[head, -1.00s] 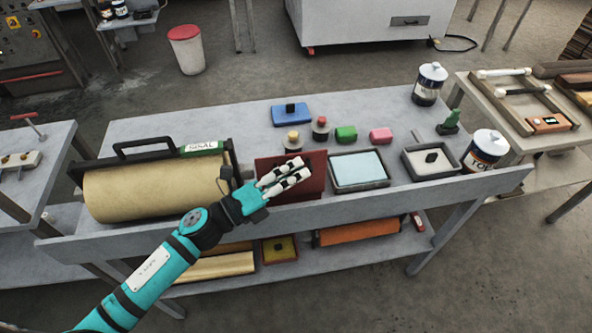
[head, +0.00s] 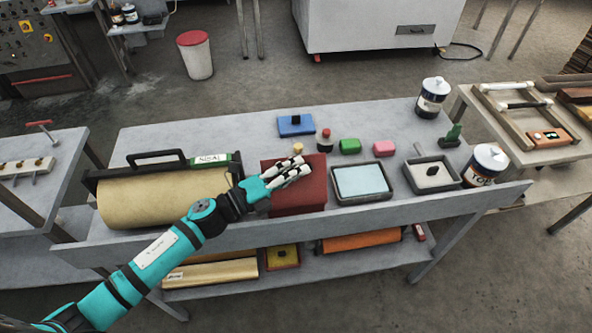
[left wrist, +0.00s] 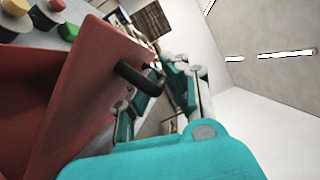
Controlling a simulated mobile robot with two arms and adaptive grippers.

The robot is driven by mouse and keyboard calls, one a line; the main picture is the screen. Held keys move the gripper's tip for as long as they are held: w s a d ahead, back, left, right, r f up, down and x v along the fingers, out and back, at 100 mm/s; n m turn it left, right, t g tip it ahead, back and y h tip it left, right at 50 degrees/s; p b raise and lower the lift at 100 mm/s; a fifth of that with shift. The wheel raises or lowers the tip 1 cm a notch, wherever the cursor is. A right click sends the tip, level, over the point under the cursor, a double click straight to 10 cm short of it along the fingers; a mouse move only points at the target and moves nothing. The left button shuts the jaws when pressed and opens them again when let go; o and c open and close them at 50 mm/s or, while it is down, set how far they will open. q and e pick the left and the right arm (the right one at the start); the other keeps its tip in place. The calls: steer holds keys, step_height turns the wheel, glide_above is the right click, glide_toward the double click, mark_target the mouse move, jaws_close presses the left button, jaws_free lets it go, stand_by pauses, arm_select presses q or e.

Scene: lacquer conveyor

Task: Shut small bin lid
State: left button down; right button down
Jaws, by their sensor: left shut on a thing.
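The small dark red bin (head: 300,201) stands on the grey table, left of the framed pale blue pad. Its red lid (left wrist: 88,88) looms large in the left wrist view, with a short black handle (left wrist: 133,76) sticking out from its face. The lid looks tilted there, with another red surface to its left; how wide the gap is, I cannot tell. My left gripper (head: 302,168) is over the bin, its pale fingers closed at the lid's handle. The fingers hide part of the lid in the head view. My right gripper is not in view.
A wide roll holder (head: 163,205) stands close left of the bin. The framed pad (head: 361,181) is close to its right. The table has a raised front edge.

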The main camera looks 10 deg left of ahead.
arm_select(q)
steer(key=c, duration=1.7)
jaws_free()
steer(key=shift+v, duration=6)
steer(key=shift+w, duration=0.1)
